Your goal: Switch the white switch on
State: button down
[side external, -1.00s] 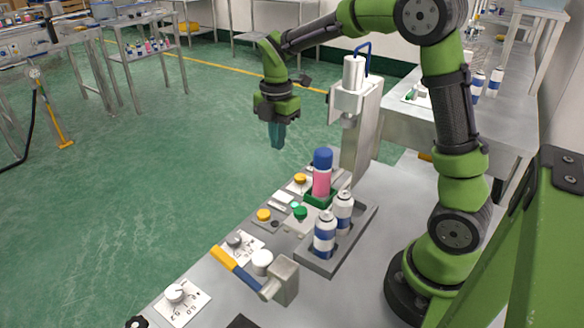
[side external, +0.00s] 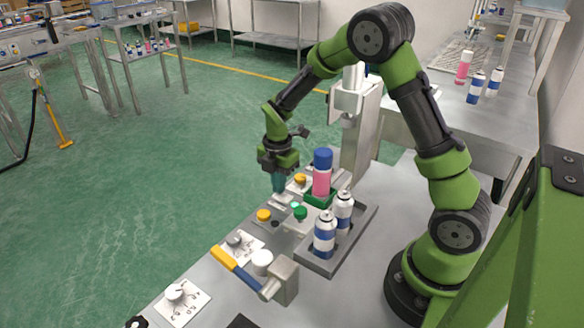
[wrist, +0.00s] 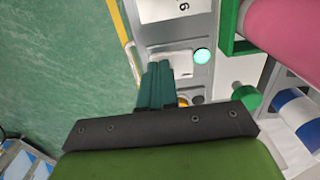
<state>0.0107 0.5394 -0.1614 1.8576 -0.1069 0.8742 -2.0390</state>
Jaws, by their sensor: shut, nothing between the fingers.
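The white switch (side external: 282,200) sits on the grey panel near the table's left edge, beside a small lit teal lamp (side external: 295,205). In the wrist view a pale switch body (wrist: 180,63) shows just past my fingertips, left of the lit lamp (wrist: 202,56). My gripper (side external: 278,189) is shut and empty, pointing down just above or at the switch. The closed teal fingers also show in the wrist view (wrist: 158,64). They cover part of the switch, and I cannot tell whether they touch it or which way it is tilted.
A pink can with a blue cap (side external: 322,172) stands in a green holder right of my gripper. Yellow knobs (side external: 264,215) and a green button (side external: 300,213) are close by. White-and-blue cans (side external: 325,236) stand in a grey tray. A press column (side external: 362,135) rises behind.

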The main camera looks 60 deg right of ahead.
jog(key=shift+f, duration=0.3)
jog(key=shift+f, duration=0.2)
jog(key=shift+s+r, duration=0.1)
dwell(0.3)
jog(key=shift+s+r, duration=0.25)
jog(key=shift+s, duration=0.35)
jog(key=shift+r, duration=0.1)
notch_tip(320, 180, up, 14)
jog(key=w, duration=0.2)
jog(key=shift+w+f, duration=0.2)
jog(key=shift+w, duration=0.15)
